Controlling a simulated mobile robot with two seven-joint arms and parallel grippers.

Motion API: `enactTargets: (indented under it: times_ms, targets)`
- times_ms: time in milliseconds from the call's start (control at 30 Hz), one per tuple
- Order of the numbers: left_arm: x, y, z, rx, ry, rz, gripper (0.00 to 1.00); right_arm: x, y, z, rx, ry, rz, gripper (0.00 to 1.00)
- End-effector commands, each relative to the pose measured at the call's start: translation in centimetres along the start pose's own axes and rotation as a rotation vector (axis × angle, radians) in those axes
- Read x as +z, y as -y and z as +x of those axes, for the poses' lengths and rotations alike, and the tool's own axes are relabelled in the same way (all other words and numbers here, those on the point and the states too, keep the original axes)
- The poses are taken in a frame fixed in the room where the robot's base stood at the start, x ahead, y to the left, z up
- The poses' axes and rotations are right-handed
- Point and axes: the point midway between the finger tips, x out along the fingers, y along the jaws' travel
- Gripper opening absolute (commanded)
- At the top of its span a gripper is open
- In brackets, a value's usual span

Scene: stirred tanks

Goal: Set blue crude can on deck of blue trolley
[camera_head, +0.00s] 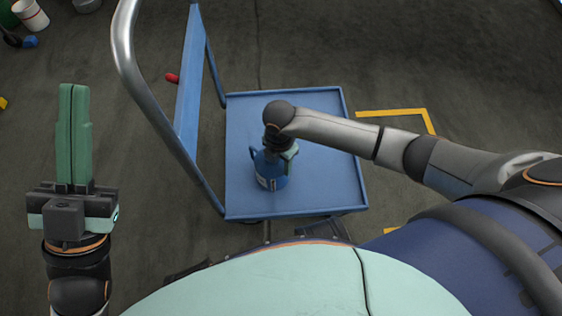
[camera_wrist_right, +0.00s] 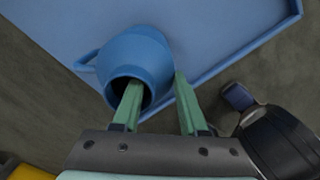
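The blue crude can (camera_head: 270,180) is on the blue trolley's deck (camera_head: 310,195), toward its front edge, and looks upright. It has a handle on its left and a pale label. My right gripper (camera_head: 290,158) is at the can from above, partly hidden by its own arm. In the right wrist view, the gripper (camera_wrist_right: 157,95) is open astride the wall of the can (camera_wrist_right: 145,58). One finger is inside the dark mouth, the other beside the outer side, with a gap between them. My left gripper (camera_head: 74,90) is shut and empty, left of the trolley.
The trolley's blue panel (camera_head: 190,85) and grey tube handle (camera_head: 125,45) rise on its left. A yellow floor marking (camera_head: 395,112) is to the right. A white bin (camera_head: 30,14) stands far left. The back and right of the deck are clear.

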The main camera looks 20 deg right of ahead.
Motion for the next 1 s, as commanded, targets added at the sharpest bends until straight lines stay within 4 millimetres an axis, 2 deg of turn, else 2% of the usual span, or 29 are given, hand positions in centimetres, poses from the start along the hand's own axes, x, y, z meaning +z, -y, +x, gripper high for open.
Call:
enactTargets:
  times_ms: [100, 333, 433, 567, 800, 1000]
  targets:
    - [0.0, 0.0, 0.0, 0.000, 0.000, -0.001, 0.00, 0.0, 0.0, 0.0, 0.000, 0.000, 0.000, 0.54]
    - [0.0, 0.0, 0.0, -0.001, 0.000, -0.001, 0.00, 0.0, 0.0, -0.1, 0.000, 0.000, 0.000, 0.54]
    - [-0.4, 0.2, 0.3, -0.002, 0.000, -0.004, 0.00, 0.0, 0.0, -0.9, 0.002, 0.000, 0.000, 0.54]
    - [-1.3, 0.7, 1.2, -0.007, -0.004, -0.012, 0.00, 0.1, -0.1, -3.2, 0.003, 0.000, -0.001, 0.54]
    - [-3.3, 2.1, 2.8, -0.021, -0.025, -0.027, 0.00, 0.0, -0.1, -8.5, 0.003, 0.000, 0.000, 0.54]
    - [-4.2, 2.7, 3.5, -0.027, -0.030, -0.036, 0.00, 0.0, 0.0, -11.4, 0.001, 0.000, 0.000, 0.54]
